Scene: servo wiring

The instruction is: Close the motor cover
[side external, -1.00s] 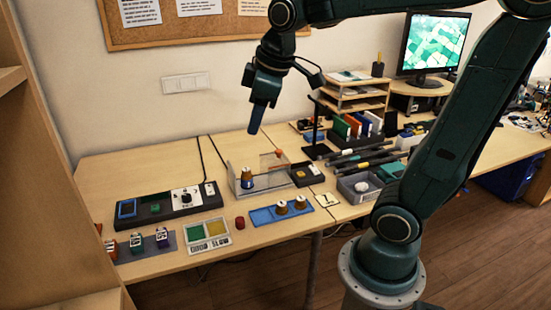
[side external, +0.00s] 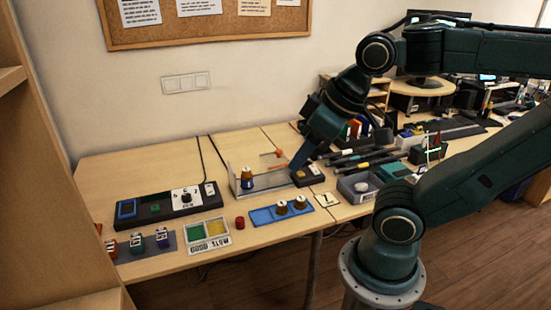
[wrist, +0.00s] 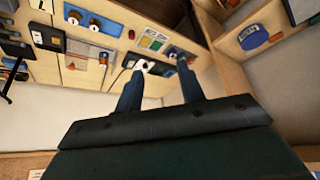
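The clear motor cover (side external: 270,161) stands raised at the back of a low clear-walled housing in the side view, with an orange knob near its top edge. A motor with an orange body and blue base (side external: 247,178) stands upright at the housing's left end. My gripper (side external: 297,167) points down and left, just right of the housing in the picture; whether it touches anything there cannot be told. In the wrist view my gripper (wrist: 161,64) has its two fingers apart with nothing between them. The cover is hard to make out there.
A black control box (side external: 160,207) lies left of the housing. A black box (side external: 307,175) and a grey bin (side external: 358,187) stand to the right. Bare wood lies behind the control box.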

